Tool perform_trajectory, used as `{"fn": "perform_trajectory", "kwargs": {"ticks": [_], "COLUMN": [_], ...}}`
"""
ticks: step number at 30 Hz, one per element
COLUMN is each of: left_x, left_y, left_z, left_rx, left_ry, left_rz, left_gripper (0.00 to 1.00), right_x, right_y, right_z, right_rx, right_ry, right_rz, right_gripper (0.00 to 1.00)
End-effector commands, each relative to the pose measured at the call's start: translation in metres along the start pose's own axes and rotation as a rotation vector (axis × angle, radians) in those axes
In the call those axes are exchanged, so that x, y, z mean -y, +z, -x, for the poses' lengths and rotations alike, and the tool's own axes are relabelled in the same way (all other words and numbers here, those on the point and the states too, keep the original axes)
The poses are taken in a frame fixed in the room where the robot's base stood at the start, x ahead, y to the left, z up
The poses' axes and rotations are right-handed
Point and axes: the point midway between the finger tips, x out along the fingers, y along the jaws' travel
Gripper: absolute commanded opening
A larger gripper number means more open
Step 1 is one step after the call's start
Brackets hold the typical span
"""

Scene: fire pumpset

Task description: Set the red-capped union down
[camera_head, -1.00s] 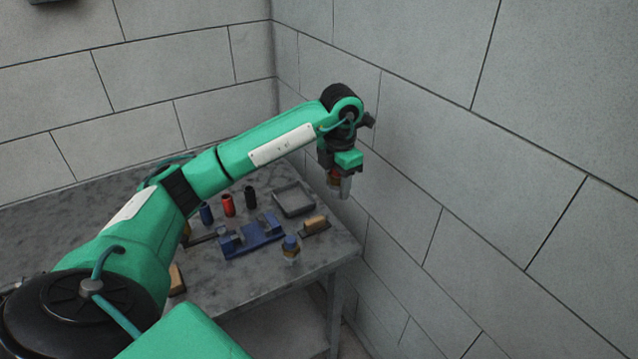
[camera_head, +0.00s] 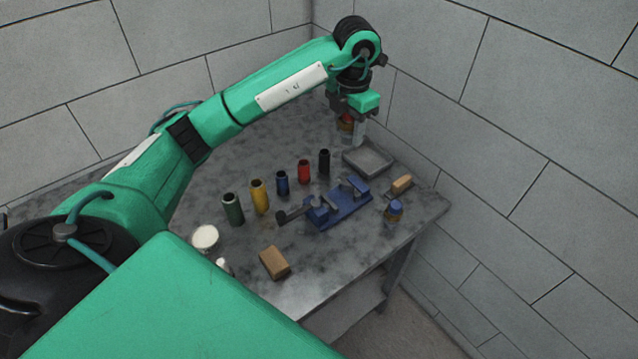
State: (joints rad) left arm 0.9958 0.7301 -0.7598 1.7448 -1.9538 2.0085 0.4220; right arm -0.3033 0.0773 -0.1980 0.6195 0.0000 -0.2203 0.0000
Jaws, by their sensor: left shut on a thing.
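The red-capped union (camera_head: 346,124) is between the fingers of my left gripper (camera_head: 352,128), mostly hidden by them. Red and a brassy tone show at its side. My left gripper is shut on it and points down at the far end of the table (camera_head: 240,275), behind the grey tray. I cannot tell whether the union touches the tabletop. My right gripper is not in view.
A grey tray (camera_head: 368,159) lies just in front of the left gripper. A blue vise-like fixture (camera_head: 340,207), a blue-capped fitting (camera_head: 394,211), a wooden-handled brush (camera_head: 401,185), a brown block (camera_head: 274,263) and several coloured cylinders (camera_head: 259,196) stand nearer. Walls close off the back and right.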

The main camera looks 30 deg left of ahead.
Motion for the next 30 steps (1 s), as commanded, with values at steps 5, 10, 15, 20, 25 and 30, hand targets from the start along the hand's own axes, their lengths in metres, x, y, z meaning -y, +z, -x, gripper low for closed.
{"fn": "perform_trajectory", "kwargs": {"ticks": [5, 10, 15, 20, 25, 30], "left_x": [0.003, 0.002, 0.002, 0.002, 0.002, 0.002], "left_y": [0.001, 0.0, -0.001, -0.001, 0.001, 0.001], "left_z": [-0.013, -0.043, -0.085, -0.123, -0.149, -0.159], "left_rx": [-0.001, -0.005, -0.005, -0.004, 0.0, 0.0], "left_ry": [-0.003, -0.002, -0.002, -0.003, -0.001, -0.001], "left_rz": [-0.002, 0.001, 0.0, 0.001, 0.0, 0.0], "left_gripper": [0.01, 0.01, 0.01, 0.01, 0.01, 0.01], "right_x": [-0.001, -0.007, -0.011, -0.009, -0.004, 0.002], "right_y": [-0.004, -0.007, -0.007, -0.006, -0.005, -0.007], "right_z": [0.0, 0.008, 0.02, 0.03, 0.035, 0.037], "right_rx": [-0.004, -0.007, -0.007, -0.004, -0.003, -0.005], "right_ry": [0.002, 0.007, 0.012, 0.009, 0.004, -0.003], "right_rz": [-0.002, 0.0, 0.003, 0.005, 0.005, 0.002], "right_gripper": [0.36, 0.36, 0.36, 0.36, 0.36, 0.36]}}
